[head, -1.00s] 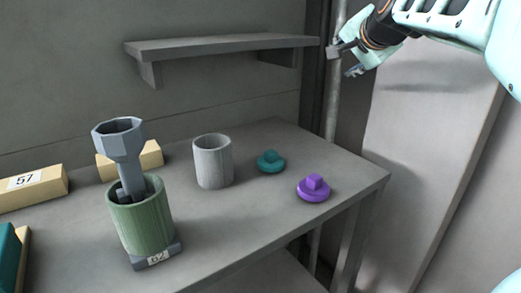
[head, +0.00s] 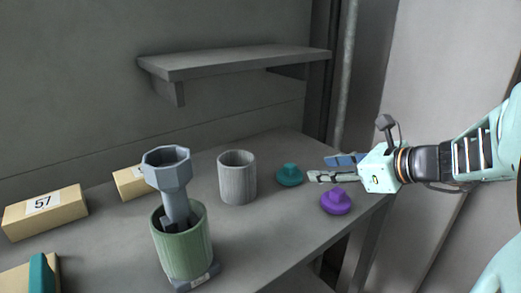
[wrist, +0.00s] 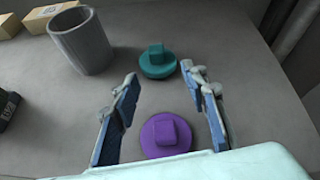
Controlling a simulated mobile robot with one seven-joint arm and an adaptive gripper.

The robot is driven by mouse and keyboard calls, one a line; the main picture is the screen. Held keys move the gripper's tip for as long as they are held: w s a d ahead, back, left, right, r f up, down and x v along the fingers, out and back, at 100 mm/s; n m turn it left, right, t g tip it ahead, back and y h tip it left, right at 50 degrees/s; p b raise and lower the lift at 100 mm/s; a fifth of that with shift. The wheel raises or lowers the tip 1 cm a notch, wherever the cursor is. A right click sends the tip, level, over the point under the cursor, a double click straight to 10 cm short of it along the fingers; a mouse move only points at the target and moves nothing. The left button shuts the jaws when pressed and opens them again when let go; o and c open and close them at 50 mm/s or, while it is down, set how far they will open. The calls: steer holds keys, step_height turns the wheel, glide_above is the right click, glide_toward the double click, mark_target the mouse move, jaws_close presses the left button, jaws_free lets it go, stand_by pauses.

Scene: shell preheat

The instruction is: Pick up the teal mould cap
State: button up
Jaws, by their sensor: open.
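The teal mould cap (head: 289,175) is a round disc with a block-shaped knob. It sits on the grey table between the grey cup and my gripper. In the wrist view the teal cap (wrist: 158,62) lies just beyond the fingertips, roughly centred between them. My gripper (head: 318,168) is open and empty, level with the table's right end, its fingers pointing left toward the teal cap. In the wrist view its two blue-padded fingers (wrist: 160,82) stand wide apart. A purple cap (wrist: 165,134) lies nearer, below and between the fingers; in the head view the purple cap (head: 336,201) is beneath the gripper.
A grey cup (head: 238,178) stands left of the teal cap. A green pot (head: 183,245) holding a grey funnel-like tool (head: 170,178) stands further left. Cream blocks (head: 45,212) lie at the left. A shelf (head: 235,62) hangs on the back wall above the table (head: 265,235).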

mark_target(291, 165)
steer(key=shift+s+a+r+m+t, duration=0.35)
steer(key=shift+m+t, duration=0.15)
steer(key=shift+m, duration=0.4)
steer(key=shift+w+a+f+y, duration=0.15)
steer(key=shift+f+y, duration=0.05)
steer(key=shift+y, duration=0.1)
steer(key=b+x, duration=0.2)
steer(key=x, duration=0.8)
steer(key=shift+w+f, duration=0.15)
steer(key=shift+w, duration=0.1)
jaws_close()
